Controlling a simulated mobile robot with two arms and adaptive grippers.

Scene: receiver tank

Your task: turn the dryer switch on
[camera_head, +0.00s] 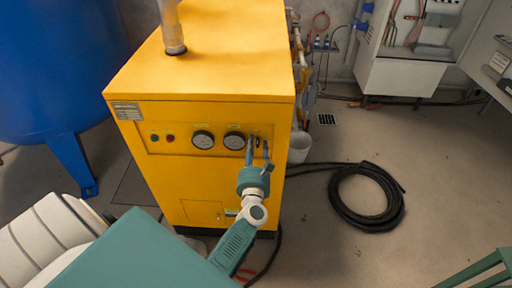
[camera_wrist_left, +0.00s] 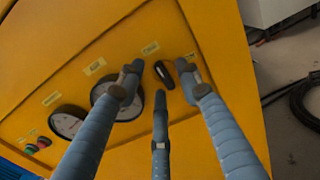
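The yellow dryer (camera_head: 215,75) stands in the middle of the head view, with a control panel on its front. The dryer switch (camera_wrist_left: 163,74) is a small dark oblong knob at the panel's right end, tilted slightly in the left wrist view. My left gripper (camera_head: 259,150) is at this end of the panel, its fingers pointing at it. In the left wrist view the left gripper (camera_wrist_left: 160,78) is open, with a finger on either side of the switch and a third below. I cannot tell whether any finger touches it. My right gripper is not in view.
Two round gauges (camera_head: 203,140) and red and green buttons (camera_head: 170,138) sit left of the switch. A blue tank (camera_head: 60,70) stands at the left. A coiled black hose (camera_head: 345,215) lies on the floor at the right. A white bucket (camera_head: 300,147) stands beside the dryer.

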